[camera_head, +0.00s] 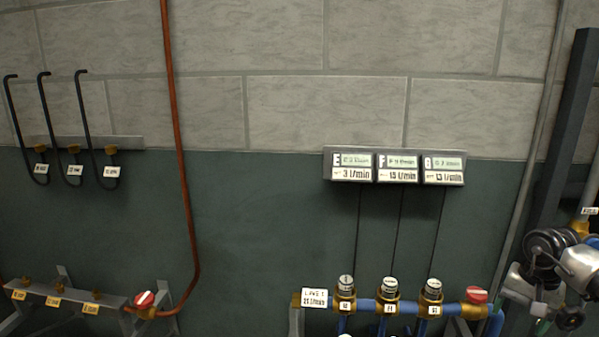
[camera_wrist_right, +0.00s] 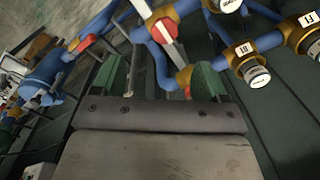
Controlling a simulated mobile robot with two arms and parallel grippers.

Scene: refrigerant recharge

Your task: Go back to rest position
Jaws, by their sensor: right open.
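My right gripper (camera_wrist_right: 160,70) shows in the right wrist view with its two green-padded fingers apart. No held object can be made out between them. Blue pipework with a red-handled valve (camera_wrist_right: 162,32) lies just beyond the fingertips; I cannot tell whether they touch it. In the head view, metal and black parts crowd the lower right edge, and the jaws are hard to make out there. My left gripper is not in the head view.
A blue manifold (camera_head: 408,306) with several brass valves and a red handle (camera_head: 477,295) runs along the lower right. A flow display panel (camera_head: 394,166) hangs above it. Black hooked tubes (camera_head: 48,120) and a labelled rack (camera_head: 60,294) are at left.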

